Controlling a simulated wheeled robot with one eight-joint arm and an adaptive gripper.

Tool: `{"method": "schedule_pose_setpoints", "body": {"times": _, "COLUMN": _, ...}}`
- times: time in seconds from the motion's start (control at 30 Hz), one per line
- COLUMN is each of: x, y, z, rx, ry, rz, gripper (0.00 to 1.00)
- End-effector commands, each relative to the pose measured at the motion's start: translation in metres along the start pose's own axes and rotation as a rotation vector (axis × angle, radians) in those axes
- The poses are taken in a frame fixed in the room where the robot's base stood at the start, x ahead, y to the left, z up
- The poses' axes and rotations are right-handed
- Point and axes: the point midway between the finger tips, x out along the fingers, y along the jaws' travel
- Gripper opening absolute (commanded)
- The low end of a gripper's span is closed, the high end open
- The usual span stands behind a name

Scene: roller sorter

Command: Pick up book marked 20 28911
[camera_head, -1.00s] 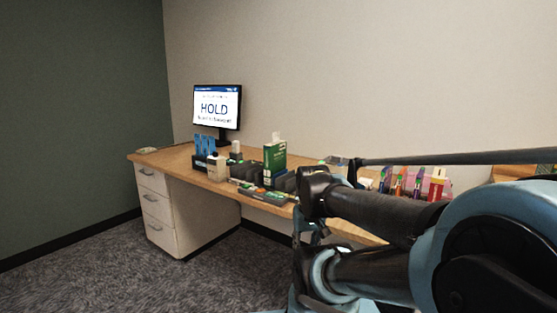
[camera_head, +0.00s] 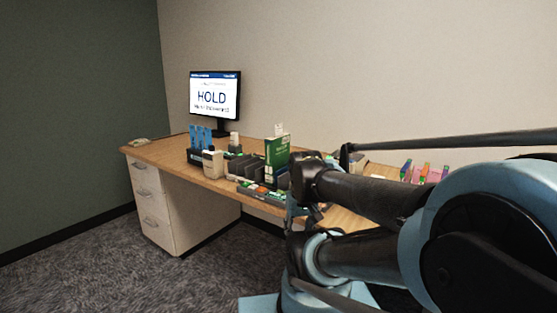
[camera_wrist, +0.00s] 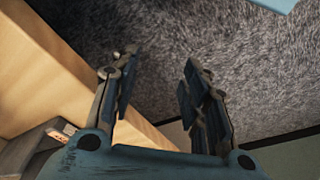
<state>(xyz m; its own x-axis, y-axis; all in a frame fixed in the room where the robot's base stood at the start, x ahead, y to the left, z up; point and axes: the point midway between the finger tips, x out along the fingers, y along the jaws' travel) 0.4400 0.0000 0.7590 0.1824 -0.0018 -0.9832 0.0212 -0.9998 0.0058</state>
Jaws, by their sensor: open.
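No marking 20 28911 is legible in either view, so I cannot tell which item is the named book. A green upright book-like item (camera_head: 277,158) stands among the things on the desk. Narrow coloured items, red, orange and pink (camera_head: 423,173), stand farther right, partly hidden behind my arm. My gripper (camera_wrist: 158,76) is open and empty in the wrist view, its fingers over carpet beside a wooden edge. In the head view my arm hides much of the right part of the desk.
The wooden desk (camera_head: 163,151) runs along the wall, with white drawers (camera_head: 150,205) at its left end. A monitor (camera_head: 214,96) reads HOLD. Blue upright items (camera_head: 200,137), a white bottle (camera_head: 213,162) and dark dividers (camera_head: 243,166) stand on it. Carpet (camera_head: 90,265) in front is clear.

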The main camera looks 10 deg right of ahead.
Motion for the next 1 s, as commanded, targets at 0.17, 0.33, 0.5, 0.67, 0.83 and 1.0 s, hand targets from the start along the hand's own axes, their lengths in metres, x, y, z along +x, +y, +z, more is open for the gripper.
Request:
{"method": "schedule_pose_setpoints", "body": {"times": 0.17, "x": 0.0, "y": 0.0, "z": 0.0, "rx": 0.0, "ry": 0.0, "rz": 0.0, "gripper": 0.42}}
{"method": "schedule_pose_setpoints", "body": {"times": 0.33, "x": 0.0, "y": 0.0, "z": 0.0, "rx": 0.0, "ry": 0.0, "rz": 0.0, "gripper": 0.42}}
{"method": "schedule_pose_setpoints", "body": {"times": 0.5, "x": -0.011, "y": 0.0, "z": 0.004, "rx": 0.008, "ry": 0.01, "rz": 0.0, "gripper": 0.55}}
{"method": "schedule_pose_setpoints", "body": {"times": 0.67, "x": -0.043, "y": 0.001, "z": -0.026, "rx": 0.062, "ry": -0.003, "rz": 0.0, "gripper": 0.55}}
{"method": "schedule_pose_setpoints", "body": {"times": 0.83, "x": -0.094, "y": 0.001, "z": -0.075, "rx": 0.157, "ry": -0.027, "rz": 0.001, "gripper": 0.55}}
{"method": "schedule_pose_setpoints", "body": {"times": 1.0, "x": -0.14, "y": 0.002, "z": -0.127, "rx": 0.255, "ry": -0.05, "rz": 0.005, "gripper": 0.55}}
